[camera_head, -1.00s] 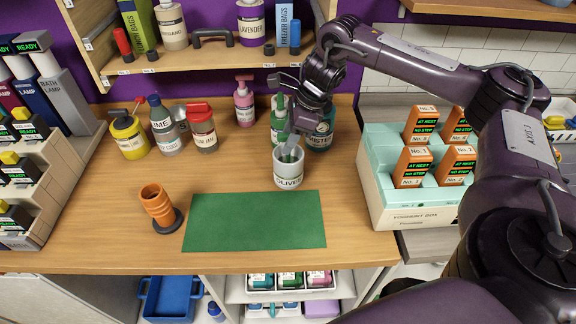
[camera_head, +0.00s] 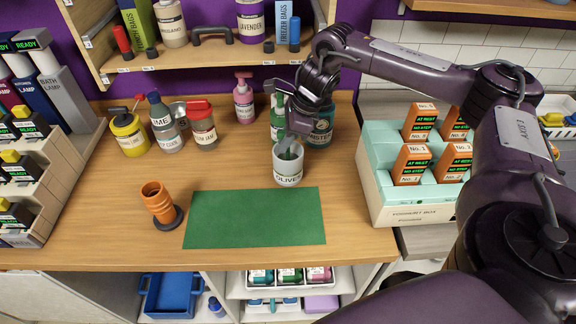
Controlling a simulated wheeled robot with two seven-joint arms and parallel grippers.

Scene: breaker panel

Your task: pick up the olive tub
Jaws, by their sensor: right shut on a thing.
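The olive tub (camera_head: 288,171) is a white tub with an "OLIVES" label, upright at the back right corner of the green mat (camera_head: 254,217). My right gripper (camera_head: 288,146) comes down from above and is shut on the tub's rim, with a finger inside its mouth. Whether the tub's base touches the table cannot be told. My left gripper is not in view.
Right behind the tub stand a green bottle (camera_head: 278,109) and a teal jar (camera_head: 319,130). A yoghurt box (camera_head: 408,212) with orange units stands to the right. An orange ribbed piece (camera_head: 158,200) is at the left. The green mat is bare.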

